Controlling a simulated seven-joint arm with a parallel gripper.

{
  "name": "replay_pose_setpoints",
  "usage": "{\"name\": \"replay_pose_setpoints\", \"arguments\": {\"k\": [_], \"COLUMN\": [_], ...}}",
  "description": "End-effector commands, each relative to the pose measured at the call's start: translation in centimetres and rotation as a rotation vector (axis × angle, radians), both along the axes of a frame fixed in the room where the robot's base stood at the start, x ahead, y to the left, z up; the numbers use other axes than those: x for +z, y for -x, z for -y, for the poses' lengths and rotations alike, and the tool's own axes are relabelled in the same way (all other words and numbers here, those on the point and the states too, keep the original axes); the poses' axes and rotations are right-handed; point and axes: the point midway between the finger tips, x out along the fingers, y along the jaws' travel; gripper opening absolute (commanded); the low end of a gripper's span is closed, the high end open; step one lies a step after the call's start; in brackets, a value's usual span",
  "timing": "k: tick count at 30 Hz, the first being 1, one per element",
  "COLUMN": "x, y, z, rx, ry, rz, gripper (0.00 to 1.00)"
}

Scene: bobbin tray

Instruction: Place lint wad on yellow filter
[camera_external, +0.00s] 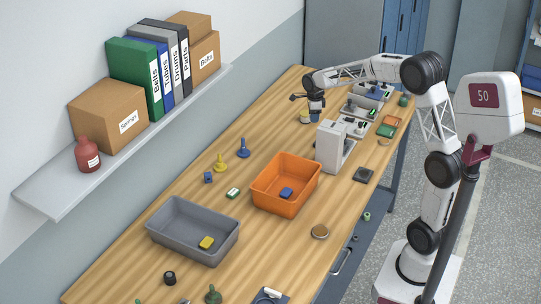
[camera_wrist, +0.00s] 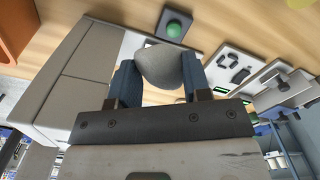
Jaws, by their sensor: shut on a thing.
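My gripper (camera_wrist: 160,68) is shut on a grey, rounded lint wad (camera_wrist: 161,65), which sits between its two blue fingers in the wrist view. In the external view my gripper (camera_external: 315,104) is over the far part of the wooden table, beyond the white machine. The wad cannot be made out clearly there. A small yellow and pale round thing (camera_external: 305,117) is close beside the gripper at the table's far left side.
The white machine (camera_external: 332,147) stands near my gripper. An orange bin (camera_external: 270,201) and a grey bin (camera_external: 180,240) stand nearer the front. A yellow peg (camera_external: 220,165) and a blue peg (camera_external: 243,150) stand along the left side. Several devices (camera_external: 360,110) crowd the far right.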

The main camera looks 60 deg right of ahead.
Motion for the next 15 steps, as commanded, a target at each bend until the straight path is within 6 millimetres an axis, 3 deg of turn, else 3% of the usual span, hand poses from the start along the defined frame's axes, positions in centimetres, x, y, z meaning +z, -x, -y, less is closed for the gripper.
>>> {"name": "replay_pose_setpoints", "arguments": {"k": [6,15], "x": [-0.4,-1.4], "y": [0.6,1.4], "z": [5.9,10.6], "rx": [-0.086,-0.155], "ry": [0.000,-0.001], "rz": [-0.001,-0.002], "gripper": [0.22,0.22]}}
